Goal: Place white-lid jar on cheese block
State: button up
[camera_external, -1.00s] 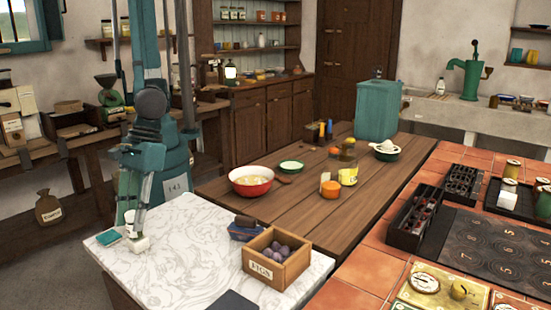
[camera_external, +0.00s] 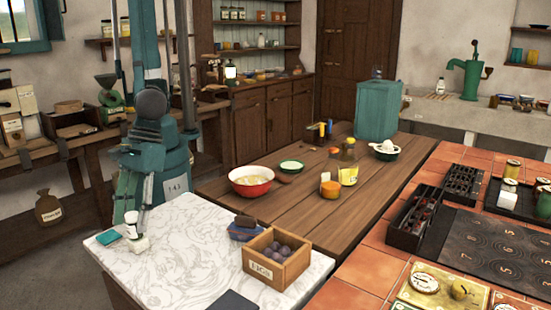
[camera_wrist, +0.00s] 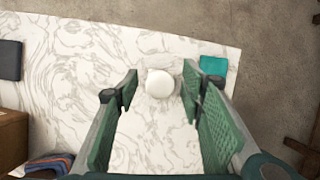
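The white-lid jar (camera_external: 131,219) stands upright on top of the pale cheese block (camera_external: 140,244), near the left corner of the marble counter. In the wrist view I look down on its round white lid (camera_wrist: 160,84), with the edge of the cheese block (camera_wrist: 163,63) showing behind it. My gripper (camera_wrist: 160,76) is open, with a green-padded finger on either side of the lid and a clear gap to each. In the external view my gripper (camera_external: 122,207) is at the jar, partly overlapped by my own arm.
A small teal item (camera_external: 108,237) lies left of the block, near the counter edge. A wooden crate of figs (camera_external: 263,268), a folded cloth (camera_external: 243,231) and a dark flat item (camera_external: 233,302) sit to the right. Bare marble (camera_external: 190,245) lies between.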

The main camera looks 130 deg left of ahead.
jog(key=p+v, duration=0.2)
jog(key=v, duration=1)
dwell(0.4)
jog(key=shift+d+r, duration=0.1)
dwell(0.5)
jog(key=a+r+m+t+y, duration=0.1)
jog(key=a+r+m, duration=0.3)
jog(key=a, duration=0.6)
jog(key=s+a+r+m+t+y, duration=0.1)
jog(key=a+r+m+t+y, duration=0.1)
jog(key=a+r+m, duration=0.3)
jog(key=s+a+r+m+t+y, duration=0.1)
jog(key=a+r+m+t, duration=0.2)
jog(key=a+m, duration=0.7)
jog(key=shift+s+a+r+m+y, duration=0.3)
jog(key=shift+a+r, duration=0.8)
jog(key=shift+a, duration=2.05)
jog(key=shift+w, duration=0.1)
